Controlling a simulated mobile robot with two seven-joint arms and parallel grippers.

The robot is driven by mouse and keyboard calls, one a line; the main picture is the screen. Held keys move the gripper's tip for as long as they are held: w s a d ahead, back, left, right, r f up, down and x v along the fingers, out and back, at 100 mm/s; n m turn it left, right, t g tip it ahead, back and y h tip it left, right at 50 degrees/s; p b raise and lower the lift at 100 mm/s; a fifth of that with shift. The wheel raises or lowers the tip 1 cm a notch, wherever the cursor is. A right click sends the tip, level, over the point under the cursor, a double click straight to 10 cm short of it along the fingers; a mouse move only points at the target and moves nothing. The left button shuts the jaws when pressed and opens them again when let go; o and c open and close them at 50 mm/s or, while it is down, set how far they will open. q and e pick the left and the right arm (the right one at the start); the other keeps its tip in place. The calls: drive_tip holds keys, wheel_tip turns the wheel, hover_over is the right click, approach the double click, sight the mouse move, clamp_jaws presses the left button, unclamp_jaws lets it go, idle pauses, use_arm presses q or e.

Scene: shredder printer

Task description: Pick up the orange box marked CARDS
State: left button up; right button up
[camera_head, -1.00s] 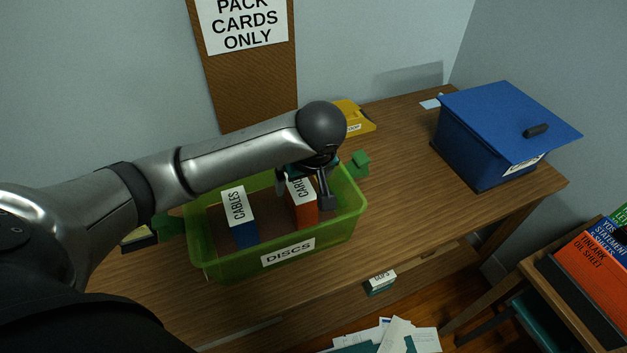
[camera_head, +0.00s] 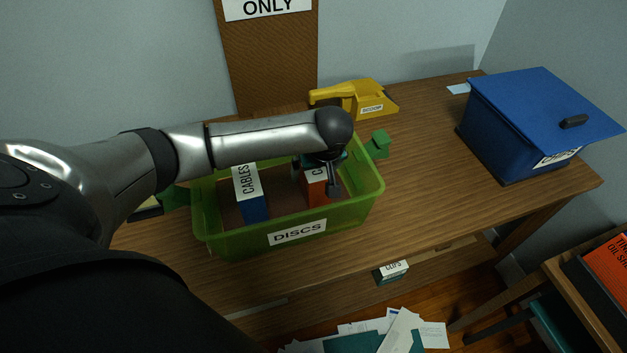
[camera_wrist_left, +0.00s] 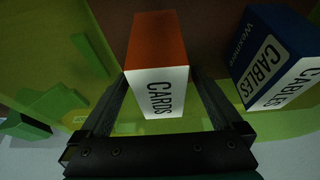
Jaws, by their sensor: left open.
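The orange box marked CARDS (camera_head: 315,190) stands in the green bin labelled DISCS (camera_head: 238,243), partly hidden by my left gripper (camera_head: 322,175). In the left wrist view the box (camera_wrist_left: 156,45) shows its orange side and white CARDS label, between the two fingers of my left gripper (camera_wrist_left: 158,100). The gripper is open, with a finger on each side of the box. I cannot tell whether either finger touches it. My right gripper is not in view.
A blue box marked CABLES (camera_head: 250,205) stands in the bin left of the orange one. A yellow scoop (camera_head: 355,100) lies behind the bin. A blue lidded box (camera_head: 515,125) sits on the desk's right end. Desk space (camera_head: 430,190) between is clear.

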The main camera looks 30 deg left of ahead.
use_arm(q)
drive_tip(key=b+x, duration=0.1)
drive_tip(key=x, duration=0.2)
drive_tip(key=shift+f, duration=0.3)
drive_tip(key=c, duration=1.5)
drive_tip(key=shift+c, duration=0.2)
drive_tip(key=shift+r, duration=0.2)
